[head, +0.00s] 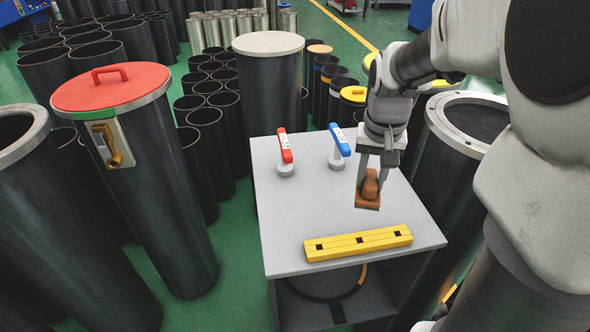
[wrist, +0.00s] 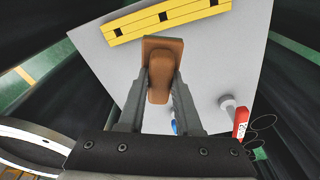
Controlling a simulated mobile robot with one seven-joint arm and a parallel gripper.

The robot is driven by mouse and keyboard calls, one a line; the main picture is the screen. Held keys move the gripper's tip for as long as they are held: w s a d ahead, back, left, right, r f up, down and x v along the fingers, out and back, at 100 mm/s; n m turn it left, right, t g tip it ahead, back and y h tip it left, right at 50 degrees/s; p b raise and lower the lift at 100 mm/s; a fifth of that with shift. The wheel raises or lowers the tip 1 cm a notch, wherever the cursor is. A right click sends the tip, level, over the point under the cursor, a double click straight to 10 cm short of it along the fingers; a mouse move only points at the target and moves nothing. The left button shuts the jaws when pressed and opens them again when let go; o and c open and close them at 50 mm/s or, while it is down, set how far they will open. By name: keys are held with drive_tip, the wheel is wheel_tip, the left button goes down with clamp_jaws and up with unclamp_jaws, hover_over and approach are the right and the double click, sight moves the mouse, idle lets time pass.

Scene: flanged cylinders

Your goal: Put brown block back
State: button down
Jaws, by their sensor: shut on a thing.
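The brown block (head: 368,202) has a flat square plate at its lower end and a rounded handle above it. My gripper (head: 374,172) is shut on the handle and holds the block over the white table, to the right of its middle. In the wrist view the block (wrist: 163,48) sits between the fingers of my gripper (wrist: 160,85). A yellow bar (head: 357,244) with several dark square holes lies near the front of the table. It also shows in the wrist view (wrist: 190,12), beyond the block's plate.
A red-handled lever (head: 285,148) and a blue-handled lever (head: 340,142) stand at the back of the white table (head: 285,215). Dark flanged cylinders crowd around it, one at left with a red lid (head: 110,88). The table's left middle is clear.

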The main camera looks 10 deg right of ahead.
drive_tip(key=w+a+f, duration=0.2)
drive_tip(key=a, duration=0.1)
drive_tip(key=w+a+f, duration=0.2)
drive_tip(key=a, duration=0.1)
drive_tip(key=w+a+f, duration=0.2)
drive_tip(key=a, duration=0.1)
drive_tip(key=shift+a+f+p, duration=0.25)
drive_tip(key=shift+f+p, duration=0.05)
drive_tip(key=shift+f, duration=0.1)
drive_tip(key=shift+w+a+f, duration=0.1)
drive_tip(key=shift+a+f, duration=0.05)
drive_tip(key=shift+f, duration=1.9)
drive_tip(key=shift+f, duration=0.2)
drive_tip(key=c, duration=0.6)
unclamp_jaws()
drive_tip(key=shift+r, duration=0.1)
